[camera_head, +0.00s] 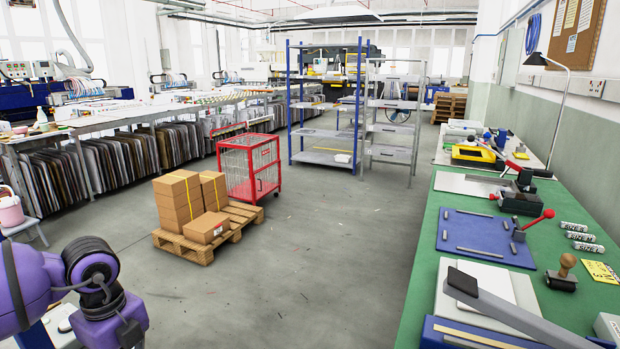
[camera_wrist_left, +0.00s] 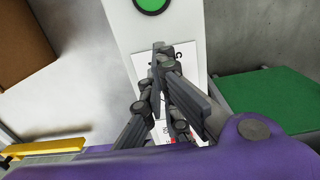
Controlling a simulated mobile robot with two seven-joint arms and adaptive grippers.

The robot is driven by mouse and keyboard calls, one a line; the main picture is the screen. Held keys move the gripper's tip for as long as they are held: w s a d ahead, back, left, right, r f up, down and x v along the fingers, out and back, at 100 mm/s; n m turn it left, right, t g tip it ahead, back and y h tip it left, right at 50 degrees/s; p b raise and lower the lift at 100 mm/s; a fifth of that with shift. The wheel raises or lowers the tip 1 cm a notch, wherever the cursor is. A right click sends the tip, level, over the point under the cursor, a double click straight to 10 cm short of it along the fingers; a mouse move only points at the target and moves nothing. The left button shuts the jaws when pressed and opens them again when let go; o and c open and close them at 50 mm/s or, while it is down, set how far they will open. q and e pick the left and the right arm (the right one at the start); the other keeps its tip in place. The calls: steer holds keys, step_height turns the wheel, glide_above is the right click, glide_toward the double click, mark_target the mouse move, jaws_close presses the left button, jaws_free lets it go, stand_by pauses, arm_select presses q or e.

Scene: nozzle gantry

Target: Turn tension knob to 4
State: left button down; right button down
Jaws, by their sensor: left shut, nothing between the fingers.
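My left gripper (camera_wrist_left: 160,48) is shut and empty in the left wrist view. Its dark fingers lie over a pale panel (camera_wrist_left: 123,28) with a white label (camera_wrist_left: 185,52) that bears small dark marks. The fingers cover much of the label, and I cannot make out the tension knob or any number setting; it may be hidden behind them. A round green button (camera_wrist_left: 151,4) sits on the panel beyond the fingertips. In the head view my purple left arm reaches in at the lower left, with its gripper out of sight. My right gripper is in neither view.
In the wrist view a green surface (camera_wrist_left: 270,95) lies to the right and a yellow bar (camera_wrist_left: 45,147) at the lower left. In the head view, boxes on a pallet (camera_head: 180,249) and a red cage cart (camera_head: 235,165) stand ahead. A green workbench (camera_head: 425,255) runs along the right.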

arm_select(q)
steer(key=shift+s+f, duration=0.1)
steer(key=shift+f, duration=0.25)
steer(key=shift+s+d+f, duration=0.15)
steer(key=shift+d+f, duration=0.15)
stand_by(0.4)
steer(key=shift+w+d, duration=0.1)
steer(key=shift+w, duration=0.2)
steer(key=shift+w+d, duration=0.1)
steer(key=shift+w, duration=0.35)
steer(key=shift+w+d+r, duration=0.1)
steer(key=shift+w+d, duration=0.05)
steer(key=shift+w, duration=0.15)
steer(key=shift+w+d, duration=0.1)
steer(key=shift+w, duration=0.1)
steer(key=shift+w+r, duration=0.15)
